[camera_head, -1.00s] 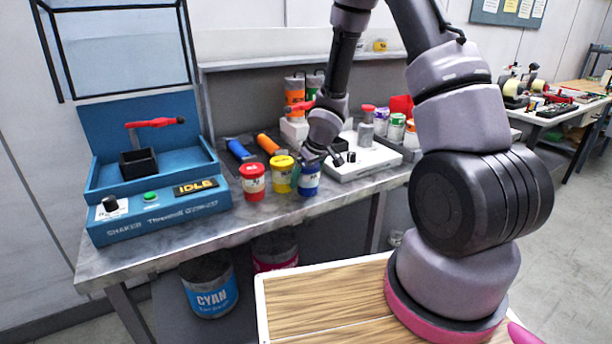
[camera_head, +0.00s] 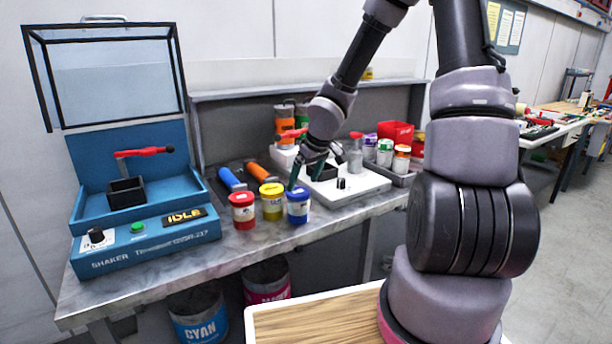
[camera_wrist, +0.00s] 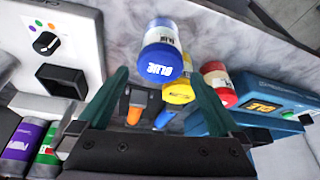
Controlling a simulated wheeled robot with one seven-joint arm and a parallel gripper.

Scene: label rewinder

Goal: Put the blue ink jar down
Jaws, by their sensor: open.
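The blue ink jar (camera_head: 298,206) stands upright on the bench, at the right end of a row with the yellow jar (camera_head: 272,201) and the red jar (camera_head: 243,210). In the wrist view the blue jar (camera_wrist: 161,52) shows its "BLUE" lid beyond the fingertips, with nothing between the fingers. My gripper (camera_head: 305,176) is open and empty, just behind and above the blue jar in the head view. The two green fingers (camera_wrist: 158,84) are spread wide in the wrist view. Whether a finger touches the jar cannot be told.
The blue shaker (camera_head: 140,240), marked IDLE, stands at the left with its lid raised. A white device (camera_head: 350,190) with a black knob is right of the jars. Blue and orange-handled tools (camera_head: 232,180) lie behind the jars. Bare bench lies in front of them.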

